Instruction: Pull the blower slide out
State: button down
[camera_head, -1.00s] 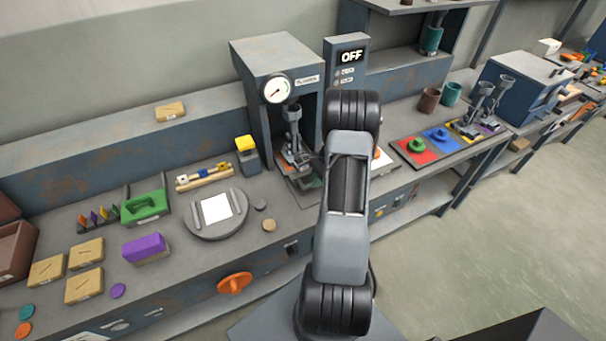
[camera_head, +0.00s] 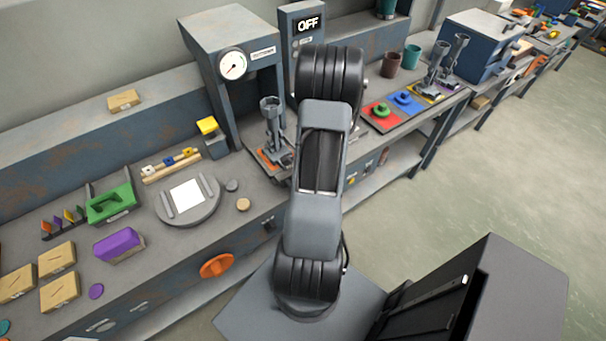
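The blower (camera_head: 215,35) is a blue-grey housing with a round gauge and an open front bay, at the upper middle of the head view. A grey upright piece with a funnel top (camera_head: 270,118) stands at the front of the bay. Beneath it is a low plate with orange on it (camera_head: 268,157), which looks like the slide. Its right part is hidden behind my arm. My gripper is hidden behind my own arm, so its fingers and any contact with the slide cannot be seen.
A panel reading OFF (camera_head: 307,24) stands right of the blower. A round grey plate with a white sheet (camera_head: 188,222), a yellow-topped block (camera_head: 207,126) and a tan disc (camera_head: 243,204) lie to the left. Coloured mats (camera_head: 380,125) lie right. Open floor is at the right.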

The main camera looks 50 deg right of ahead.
jog(key=shift+s, duration=0.1)
dwell(0.3)
jog(key=c, duration=1.1)
grip_release()
jog(key=b+v, duration=0.1)
jog(key=v, duration=1.3)
jog(key=shift+s, duration=0.1)
jog(key=shift+f, duration=0.1)
